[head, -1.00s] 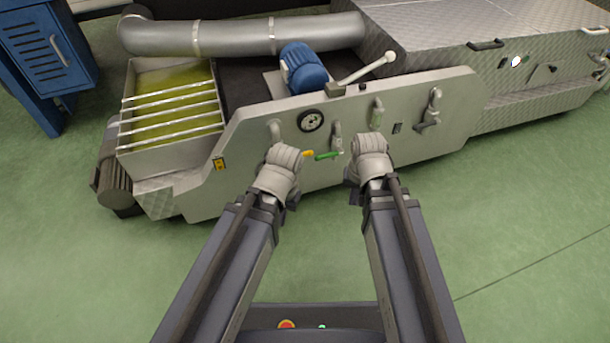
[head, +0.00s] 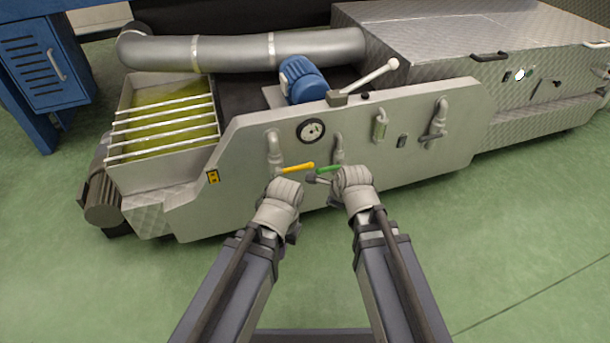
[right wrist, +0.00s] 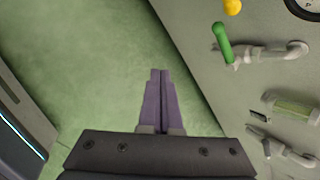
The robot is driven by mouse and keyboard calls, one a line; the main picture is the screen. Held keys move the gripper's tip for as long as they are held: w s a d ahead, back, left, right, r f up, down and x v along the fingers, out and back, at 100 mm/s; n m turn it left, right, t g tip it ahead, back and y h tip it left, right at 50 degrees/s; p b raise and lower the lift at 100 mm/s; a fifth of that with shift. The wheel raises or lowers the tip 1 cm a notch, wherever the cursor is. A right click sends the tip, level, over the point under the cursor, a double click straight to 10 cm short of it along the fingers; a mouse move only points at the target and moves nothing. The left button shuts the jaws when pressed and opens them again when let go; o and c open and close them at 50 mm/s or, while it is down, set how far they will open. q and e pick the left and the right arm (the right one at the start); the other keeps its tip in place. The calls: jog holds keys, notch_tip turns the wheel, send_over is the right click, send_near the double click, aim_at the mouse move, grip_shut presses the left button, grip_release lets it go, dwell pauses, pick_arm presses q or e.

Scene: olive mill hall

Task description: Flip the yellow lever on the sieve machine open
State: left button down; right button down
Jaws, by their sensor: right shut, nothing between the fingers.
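The sieve machine (head: 240,195) has a grey side panel facing me. The yellow lever (head: 299,168) sticks out from a pipe on it, pointing right and slightly up. Its rounded end shows at the top edge of the right wrist view (right wrist: 232,6). A green lever (head: 328,169) is just right of it, also in the right wrist view (right wrist: 221,42). My right gripper (head: 311,177) is shut and empty, pointing left in front of the panel, close below the green lever; its fingers (right wrist: 157,78) appear apart from both levers. My left gripper (head: 285,180) is below the yellow lever, its fingers hidden by its wrist.
A round gauge (head: 311,131) sits above the levers. More pipe fittings (head: 436,125) and a sight glass (head: 380,127) stick out to the right. A long white-tipped handle (head: 370,76) rises above the panel. The green floor (head: 520,240) is clear at the right.

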aim_at(295, 169)
jog(key=w+a+r+m+t+y, duration=0.1)
jog(key=w+a+r+m+t, duration=0.1)
jog(key=m, duration=0.8)
jog(key=w+a, duration=0.1)
jog(key=a, duration=0.1)
jog(key=shift+a+r, duration=0.3)
jog(key=shift+a, duration=0.05)
jog(key=b+x, duration=0.8)
jog(key=x, duration=0.2)
jog(key=r+p, duration=0.1)
jog(key=w+r+p, duration=0.2)
jog(key=p, duration=0.1)
jog(key=shift+a+r, duration=0.2)
jog(key=shift+r, duration=0.1)
jog(key=shift+d, duration=0.1)
